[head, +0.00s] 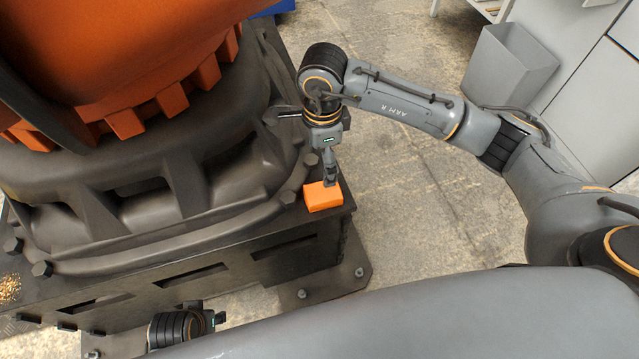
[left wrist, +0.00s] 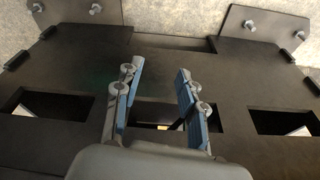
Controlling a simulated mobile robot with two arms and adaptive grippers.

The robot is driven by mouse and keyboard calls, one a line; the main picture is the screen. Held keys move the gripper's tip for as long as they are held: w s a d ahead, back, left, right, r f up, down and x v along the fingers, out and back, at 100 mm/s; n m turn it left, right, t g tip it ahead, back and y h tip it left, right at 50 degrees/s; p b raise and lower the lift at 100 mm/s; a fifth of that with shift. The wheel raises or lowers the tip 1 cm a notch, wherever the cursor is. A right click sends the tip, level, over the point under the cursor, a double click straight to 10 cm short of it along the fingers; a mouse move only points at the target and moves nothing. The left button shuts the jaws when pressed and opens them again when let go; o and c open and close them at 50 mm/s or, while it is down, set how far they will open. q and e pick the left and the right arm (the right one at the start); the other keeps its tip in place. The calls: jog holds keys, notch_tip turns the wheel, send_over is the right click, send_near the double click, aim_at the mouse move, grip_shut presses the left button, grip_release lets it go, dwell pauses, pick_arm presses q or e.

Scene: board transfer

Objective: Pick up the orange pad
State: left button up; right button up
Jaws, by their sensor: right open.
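The orange pad (head: 322,197) is a small flat block on the corner of the dark metal base (head: 240,240) in the head view. My right gripper (head: 329,181) points down at the pad's far edge. Its jaws are open, and its fingertips overlap the pad in the picture; I cannot tell whether they touch it. In the left wrist view my left gripper (left wrist: 160,100) is open with nothing between its blue-padded fingers. It faces a dark plate (left wrist: 160,60) with rectangular cutouts. The pad does not show in that view.
A large orange machine body (head: 120,60) rises from the dark base on the left. Bolts (head: 302,293) stand on the base's foot plate. A grey bin (head: 508,68) stands at the upper right by white cabinets (head: 590,85). The concrete floor (head: 430,200) between is clear.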

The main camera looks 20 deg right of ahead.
aim_at(323, 192)
jog(key=f, duration=0.3)
jog(key=f+b, duration=0.1)
jog(key=f, duration=0.7)
jog(key=shift+s, duration=0.35)
jog(key=shift+f+b, duration=0.3)
jog(key=shift+f, duration=0.25)
pick_arm(q)
jog(key=w+v, duration=0.1)
jog(key=v, duration=0.5)
jog(key=shift+w+r, duration=0.25)
jog(key=shift+r, duration=0.05)
pick_arm(e)
jog(key=c, duration=1.1)
